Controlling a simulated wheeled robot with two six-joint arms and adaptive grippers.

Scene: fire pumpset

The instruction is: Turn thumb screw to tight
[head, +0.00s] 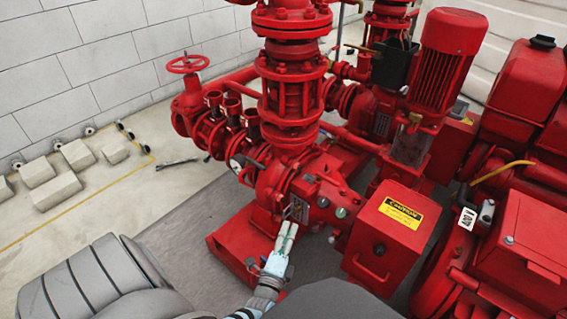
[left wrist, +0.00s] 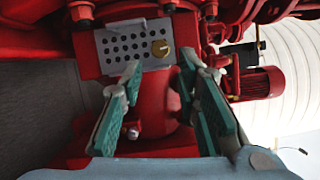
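The thumb screw (left wrist: 160,48) appears as a round brass knob at the right side of a grey plate (left wrist: 126,46) with rows of dark holes, in the left wrist view. The plate is fixed to the red pump housing and also shows in the head view (head: 299,208), where the screw is too small to make out. My left gripper (left wrist: 160,78) is open, its green-padded fingers apart and pointing toward the plate. The screw lies beyond the fingertips, between them, with no visible contact. In the head view this gripper (head: 286,236) is just below the plate. My right gripper is not in view.
The red pump set fills the middle and right of the head view. A red guard box (head: 389,233) with a yellow caution label stands right of the plate. Pipes and a red handwheel (head: 188,64) rise behind. Pale blocks (head: 55,190) lie on the floor at left.

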